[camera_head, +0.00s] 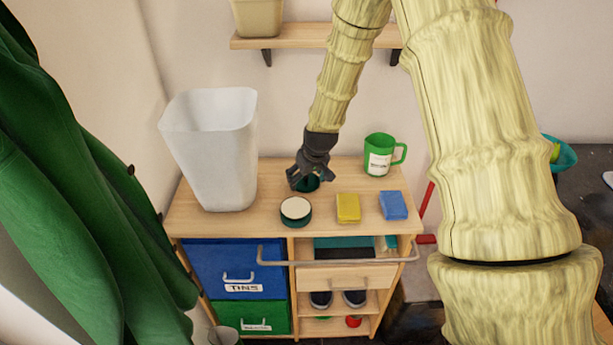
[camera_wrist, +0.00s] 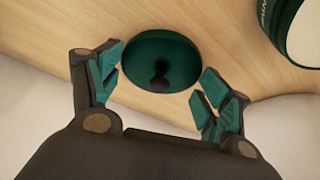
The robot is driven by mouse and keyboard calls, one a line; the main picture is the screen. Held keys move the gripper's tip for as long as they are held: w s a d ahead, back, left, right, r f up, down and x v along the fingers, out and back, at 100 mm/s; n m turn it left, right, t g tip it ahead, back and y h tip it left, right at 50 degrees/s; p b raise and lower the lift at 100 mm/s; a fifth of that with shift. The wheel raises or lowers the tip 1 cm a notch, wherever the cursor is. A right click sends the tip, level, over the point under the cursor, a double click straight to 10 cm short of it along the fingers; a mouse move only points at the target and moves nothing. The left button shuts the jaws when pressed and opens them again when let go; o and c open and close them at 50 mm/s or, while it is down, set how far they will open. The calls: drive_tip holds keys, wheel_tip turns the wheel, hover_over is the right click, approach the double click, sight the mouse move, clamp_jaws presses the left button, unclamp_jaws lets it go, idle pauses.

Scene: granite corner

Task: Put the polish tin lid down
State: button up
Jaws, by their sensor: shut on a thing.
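The polish tin lid, a dark green disc (camera_head: 308,184), is under my gripper (camera_head: 310,180) at the cabinet top, behind the tin. In the wrist view the round lid (camera_wrist: 150,47) lies between my gripper's teal-padded fingers (camera_wrist: 160,75), with a dark shape on its face. The open polish tin (camera_head: 296,210), green with a pale top, stands just in front of the lid. Part of its rim shows at the wrist view's upper right (camera_wrist: 272,38).
On the wooden top (camera_head: 240,222), a white bin (camera_head: 212,150) stands left, a green mug (camera_head: 379,155) back right, and yellow (camera_head: 348,208) and blue (camera_head: 393,205) sponges front right. A metal rail (camera_head: 340,263) runs along the front. A shelf (camera_head: 310,36) is above.

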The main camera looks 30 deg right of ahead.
drive_tip(key=shift+f, duration=0.15)
drive_tip(key=o, duration=0.9)
drive_tip(key=shift+c, duration=0.2)
drive_tip(key=b+v, duration=0.2)
drive_tip(key=v, duration=1)
drive_tip(key=shift+s+r, duration=0.1)
drive_tip(key=shift+r, duration=0.15)
